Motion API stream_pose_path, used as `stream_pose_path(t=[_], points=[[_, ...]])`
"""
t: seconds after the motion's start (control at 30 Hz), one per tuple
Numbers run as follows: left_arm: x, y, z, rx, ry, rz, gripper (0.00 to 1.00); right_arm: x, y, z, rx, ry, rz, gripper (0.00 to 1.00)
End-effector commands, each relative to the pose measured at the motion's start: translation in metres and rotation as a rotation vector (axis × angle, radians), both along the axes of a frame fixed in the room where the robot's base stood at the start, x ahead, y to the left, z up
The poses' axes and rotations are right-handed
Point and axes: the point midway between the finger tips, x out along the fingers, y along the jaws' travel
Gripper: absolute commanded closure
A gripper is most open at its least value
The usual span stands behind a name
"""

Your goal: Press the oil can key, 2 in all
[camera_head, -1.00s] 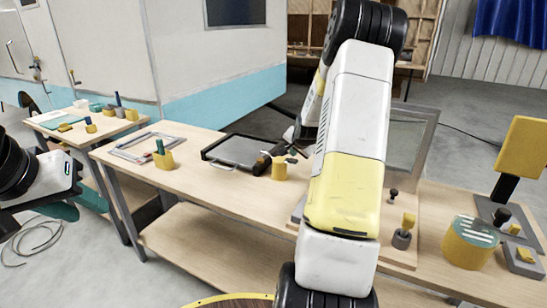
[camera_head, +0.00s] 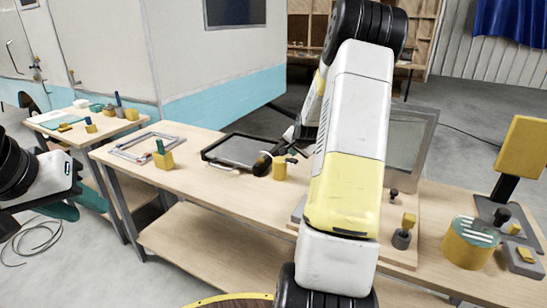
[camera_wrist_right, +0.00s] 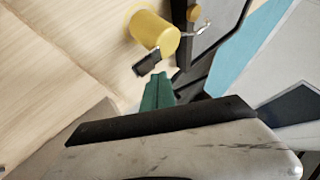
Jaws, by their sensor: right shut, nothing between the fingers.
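The oil can, a small yellow cylinder (camera_head: 279,168), stands on the long wooden bench beside the black-framed tray. In the right wrist view the yellow can (camera_wrist_right: 155,32) is at the top, with its dark flat key (camera_wrist_right: 147,63) jutting from its near end. My right gripper's green fingers (camera_wrist_right: 158,90) are shut and empty, close to the key; I cannot tell if they touch it. In the head view my right gripper (camera_head: 293,151) is small and partly hidden behind my arm. My left gripper (camera_head: 62,210) hangs at the far left, off the bench; its jaw opening is unclear.
The black-framed tray (camera_head: 238,150) lies left of the can, with a dark rounded object (camera_head: 262,164) between them. A yellow cup (camera_head: 163,160) and an empty frame (camera_head: 145,147) are further left. A larger yellow cylinder (camera_head: 468,244) stands at right. My right arm hides the bench middle.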

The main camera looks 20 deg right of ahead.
Motion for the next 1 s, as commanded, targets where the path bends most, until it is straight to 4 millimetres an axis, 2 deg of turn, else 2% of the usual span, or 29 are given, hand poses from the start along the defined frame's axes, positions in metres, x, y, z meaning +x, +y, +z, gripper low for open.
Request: stream_pose_path(t=[0.67, 1.0], points=[[0.0, 0.0, 0.0, 0.0, 0.0, 0.0, 0.64, 0.0, 0.0, -0.0002, 0.0, 0.0, 0.0, 1.0], [0.0, 0.0, 0.0, 0.0, 0.0, 0.0, 0.64, -0.0001, -0.0001, -0.0082, 0.0, 0.0, 0.0, 1.0]])
